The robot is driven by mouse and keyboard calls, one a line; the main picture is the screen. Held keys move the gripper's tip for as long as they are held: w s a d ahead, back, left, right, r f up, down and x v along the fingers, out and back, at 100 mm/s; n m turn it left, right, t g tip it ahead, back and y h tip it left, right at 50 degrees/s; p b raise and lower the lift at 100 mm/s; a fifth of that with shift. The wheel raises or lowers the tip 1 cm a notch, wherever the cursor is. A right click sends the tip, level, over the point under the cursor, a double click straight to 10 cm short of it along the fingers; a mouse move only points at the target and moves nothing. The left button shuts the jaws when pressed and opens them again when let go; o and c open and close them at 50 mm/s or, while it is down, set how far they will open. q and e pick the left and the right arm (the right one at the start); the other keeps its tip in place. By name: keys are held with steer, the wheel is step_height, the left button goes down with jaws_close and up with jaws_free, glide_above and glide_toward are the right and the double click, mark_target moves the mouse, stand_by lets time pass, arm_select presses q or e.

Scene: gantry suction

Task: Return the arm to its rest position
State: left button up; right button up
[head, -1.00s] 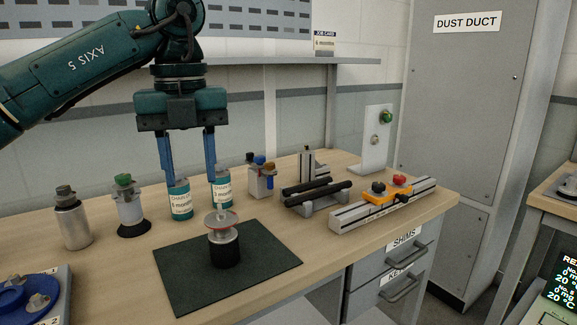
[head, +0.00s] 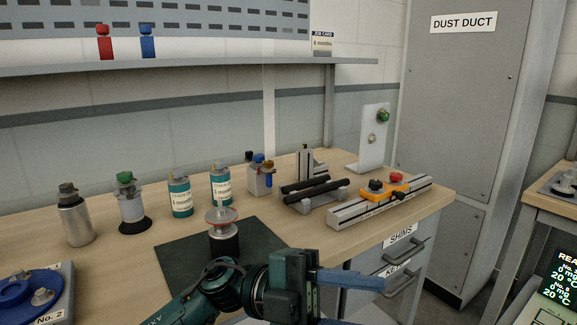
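My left arm comes in along the bottom edge from the left. Its gripper (head: 362,303) lies sideways in front of the bench's front edge, with its blue fingers pointing right. The upper finger shows clearly and the lower one is partly cut off by the frame edge. The fingers are apart with nothing visible between them. The gripper is clear of the things on the bench. My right gripper is not in view.
On the bench (head: 120,272) stand a black mat (head: 180,262) with a red-rimmed metal piece (head: 222,233), two teal bottles (head: 180,198), a grey canister (head: 75,220), a green-topped jar (head: 131,205) and a rail fixture (head: 350,207). Drawers (head: 400,255) lie beyond the gripper.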

arm_select(q)
steer(key=w+a+f+n+t+y, duration=0.25)
steer(key=a+f+n+t, duration=0.3)
steer(key=n+t, duration=0.85)
steer(key=w+a+f+n+t+y, duration=0.2)
steer(key=w+a+f+n+t, duration=0.3)
steer(key=n+t, duration=0.95)
steer(key=s+a+f+n+g+y, duration=0.3)
steer(key=s+a+f+y, duration=0.25)
steer(key=f, duration=0.25)
steer(key=s+a+f+n+g+y, duration=0.2)
steer(key=s+a+f+n+y, duration=0.2)
steer(key=s+a+f, duration=0.4)
steer(key=shift+w+d+r+m+g+y+p, duration=0.3)
steer(key=shift+r+g+p, duration=0.25)
steer(key=shift+p, duration=2.1)
steer(key=shift+w+d+r+m+g+y+p, duration=0.1)
steer(key=shift+w+d+r+m+g+p, duration=0.3)
steer(key=shift+p, duration=2.2)
steer(key=shift+w+d+r+m+g+y+p, duration=0.15)
steer(key=shift+d+r+g+p, duration=0.4)
steer(key=shift+p, duration=2.1)
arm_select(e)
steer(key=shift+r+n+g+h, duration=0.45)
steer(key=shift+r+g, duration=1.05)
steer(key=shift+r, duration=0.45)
